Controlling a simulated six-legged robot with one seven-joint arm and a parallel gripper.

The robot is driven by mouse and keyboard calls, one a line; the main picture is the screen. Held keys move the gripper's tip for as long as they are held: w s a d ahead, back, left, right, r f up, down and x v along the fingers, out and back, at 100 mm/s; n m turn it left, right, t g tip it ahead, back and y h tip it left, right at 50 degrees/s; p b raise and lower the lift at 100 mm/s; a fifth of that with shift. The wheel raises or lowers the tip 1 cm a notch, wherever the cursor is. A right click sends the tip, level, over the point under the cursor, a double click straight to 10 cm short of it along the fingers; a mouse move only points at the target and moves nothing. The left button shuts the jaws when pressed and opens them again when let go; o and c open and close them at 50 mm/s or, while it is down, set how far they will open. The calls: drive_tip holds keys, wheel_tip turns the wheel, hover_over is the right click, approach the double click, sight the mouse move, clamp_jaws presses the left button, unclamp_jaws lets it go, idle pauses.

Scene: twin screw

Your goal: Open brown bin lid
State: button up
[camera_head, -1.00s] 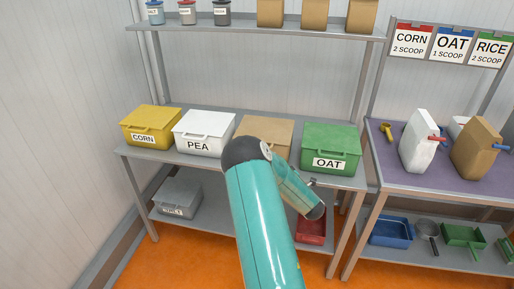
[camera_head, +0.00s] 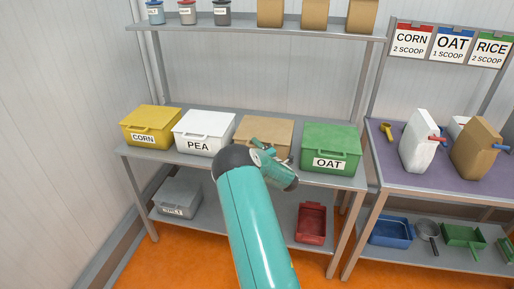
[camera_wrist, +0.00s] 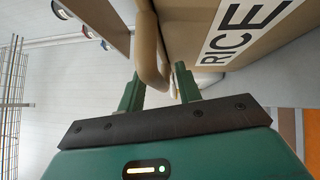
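The brown bin (camera_head: 268,127) stands on the middle shelf between the white PEA bin and the green OAT bin, with its lid down. Its front is partly hidden by my arm in the head view. In the wrist view its RICE label (camera_wrist: 240,33) and tan handle (camera_wrist: 150,58) show close up. My gripper (camera_wrist: 158,80) is open, with one finger on each side of the handle. A gap shows between the left finger and the handle; I cannot tell whether the right finger touches it.
The white PEA bin (camera_head: 205,132) and green OAT bin (camera_head: 331,147) stand close on either side. The yellow CORN bin (camera_head: 151,126) is farther left. An upper shelf (camera_head: 245,31) runs above, with open space below it.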

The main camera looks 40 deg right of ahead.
clamp_jaws()
drive_tip(key=shift+r, duration=0.1)
